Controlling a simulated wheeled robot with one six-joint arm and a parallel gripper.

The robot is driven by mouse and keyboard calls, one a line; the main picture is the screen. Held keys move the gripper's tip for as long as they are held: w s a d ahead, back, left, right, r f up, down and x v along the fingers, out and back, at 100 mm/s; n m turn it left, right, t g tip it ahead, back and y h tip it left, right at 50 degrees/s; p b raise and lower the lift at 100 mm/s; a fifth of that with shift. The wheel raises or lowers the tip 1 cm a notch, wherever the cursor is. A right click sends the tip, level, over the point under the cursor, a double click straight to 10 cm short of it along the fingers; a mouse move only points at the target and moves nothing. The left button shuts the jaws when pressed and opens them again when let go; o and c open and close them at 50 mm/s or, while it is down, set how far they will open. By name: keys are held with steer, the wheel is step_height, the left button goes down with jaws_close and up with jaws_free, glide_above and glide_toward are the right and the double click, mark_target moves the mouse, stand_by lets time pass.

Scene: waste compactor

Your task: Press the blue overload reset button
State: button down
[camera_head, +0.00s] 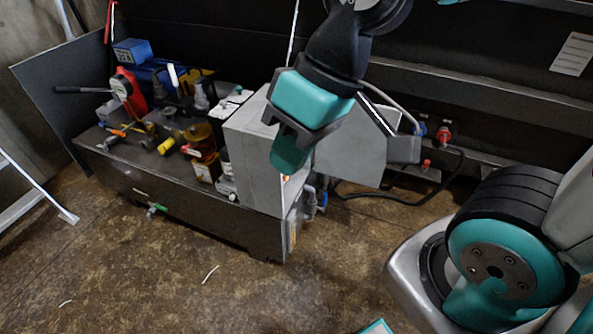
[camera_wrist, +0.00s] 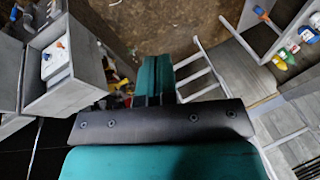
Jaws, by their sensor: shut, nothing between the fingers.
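A grey control box (camera_head: 248,155) stands on the end of a dark machine bench, with its door (camera_head: 352,158) open to the right. In the wrist view the open box (camera_wrist: 68,98) is at the left, with a pale panel (camera_wrist: 57,66) inside. A small blue button (camera_wrist: 45,56) shows on that panel, beside an orange one (camera_wrist: 59,43). In the head view my gripper hides the box's inside and the blue button. My gripper (camera_head: 288,160) is shut and empty, in front of the box opening. Its teal fingers (camera_wrist: 154,76) point away from the panel in the wrist view.
The bench (camera_head: 190,195) carries a motor, a red gauge-like part (camera_head: 130,92) and several fittings. A black cable (camera_head: 400,203) and red and blue connectors lie behind the door. White ladder-like rails (camera_wrist: 200,75) show in the wrist view. The floor in front is mostly clear.

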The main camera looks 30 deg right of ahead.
steer(key=w+d+f+m+t+b, duration=0.4)
steer(key=w+f+b, duration=0.4)
steer(key=f+b, duration=0.8)
steer(key=w+d+f+m+t+b, duration=0.3)
steer(key=w+d+f+m+b, duration=0.3)
steer(key=f+b, duration=0.95)
steer(key=w+d+f+m+t+b, duration=0.3)
steer(key=w+f+m+b, duration=0.55)
steer(key=f, duration=1.05)
steer(key=w+d+r+m+t+h+b, duration=0.2)
steer(key=w+d+m+t+h, duration=0.1)
steer(key=d+m, duration=0.4)
steer(key=w+d+r+m+t+h+b, duration=0.3)
steer(key=d+m+t+h, duration=0.1)
steer(key=d+m, duration=0.4)
steer(key=shift+d+r+t+h, duration=0.3)
steer(key=shift+d+t, duration=0.1)
steer(key=shift+d, duration=0.8)
